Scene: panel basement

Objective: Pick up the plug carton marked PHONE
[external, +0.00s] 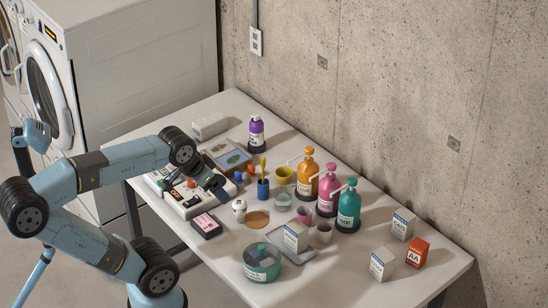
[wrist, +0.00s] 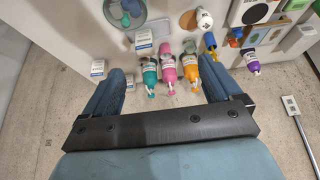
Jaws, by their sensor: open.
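Three similar white cartons with blue bands show in the external view: one on the grey tray (external: 295,236), one near the wall (external: 402,224) and one near the table's front edge (external: 383,263). Their print is too small to tell which is marked PHONE. In the wrist view, one white carton (wrist: 144,39) stands above the pump bottles and another (wrist: 98,68) lies near the left finger. My gripper (external: 220,189) is open and empty above the table's left part, beside the white device, well left of the cartons. Its fingers (wrist: 163,78) are spread apart in the wrist view.
Orange (external: 306,174), pink (external: 328,192) and teal (external: 348,210) pump bottles stand between my gripper and the far cartons. A red AA box (external: 417,252) is beside the right-hand cartons. A glass container (external: 262,262), cups and a blue pot (external: 263,188) crowd the middle.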

